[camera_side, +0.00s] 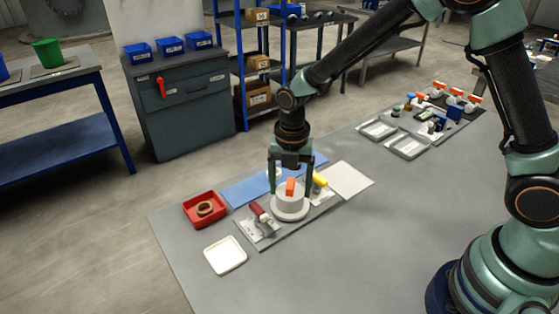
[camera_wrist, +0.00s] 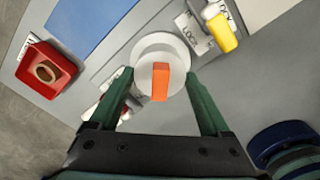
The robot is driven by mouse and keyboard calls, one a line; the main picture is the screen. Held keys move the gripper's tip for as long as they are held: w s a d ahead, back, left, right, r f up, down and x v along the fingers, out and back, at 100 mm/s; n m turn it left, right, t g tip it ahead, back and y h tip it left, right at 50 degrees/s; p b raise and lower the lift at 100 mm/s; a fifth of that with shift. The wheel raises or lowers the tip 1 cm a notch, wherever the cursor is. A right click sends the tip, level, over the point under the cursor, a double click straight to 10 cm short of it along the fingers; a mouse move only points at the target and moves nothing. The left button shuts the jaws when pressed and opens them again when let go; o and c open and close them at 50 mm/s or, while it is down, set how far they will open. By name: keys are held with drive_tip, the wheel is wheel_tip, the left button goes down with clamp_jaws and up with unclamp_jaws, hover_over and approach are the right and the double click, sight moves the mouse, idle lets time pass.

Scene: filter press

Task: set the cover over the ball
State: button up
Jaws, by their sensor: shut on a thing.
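The cover is a pale grey-white round piece (camera_side: 291,203) with an upright orange tab (camera_side: 290,187) on top. In the wrist view the cover (camera_wrist: 147,66) lies between my fingertips, with the orange tab (camera_wrist: 160,82) standing up in the middle. My gripper (camera_side: 291,195) points down and is shut on the cover's sides; its fingertips also show in the wrist view (camera_wrist: 160,76). A wider pale round rim shows around the cover's lower part, over the grey plate (camera_side: 262,239). Whether the cover rests or hangs just above is unclear. The ball is not visible.
A red-handled clamp (camera_side: 260,212) and a yellow-handled clamp (camera_side: 319,179) flank the cover closely. A red tray (camera_side: 190,211) with a brown ring stands left, and a white tray (camera_side: 225,256) stands front left.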

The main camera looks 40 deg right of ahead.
drive_tip(key=shift+f, duration=0.35)
idle(0.6)
drive_tip(key=o, duration=1.3)
drive_tip(key=shift+c, duration=0.2)
drive_tip(key=shift+r, duration=3.75)
drive_tip(key=shift+r, duration=0.1)
drive_tip(key=s+d+r+m+t, duration=0.2)
drive_tip(key=s+d+r+m, duration=0.3)
drive_tip(key=m, duration=0.8)
drive_tip(key=s+d+r+m+t, duration=0.3)
drive_tip(key=s+d+r+m, duration=0.3)
drive_tip(key=m, duration=0.8)
drive_tip(key=shift+s+r+t, duration=0.3)
drive_tip(key=shift+s+r, duration=0.2)
drive_tip(key=shift+r, duration=0.1)
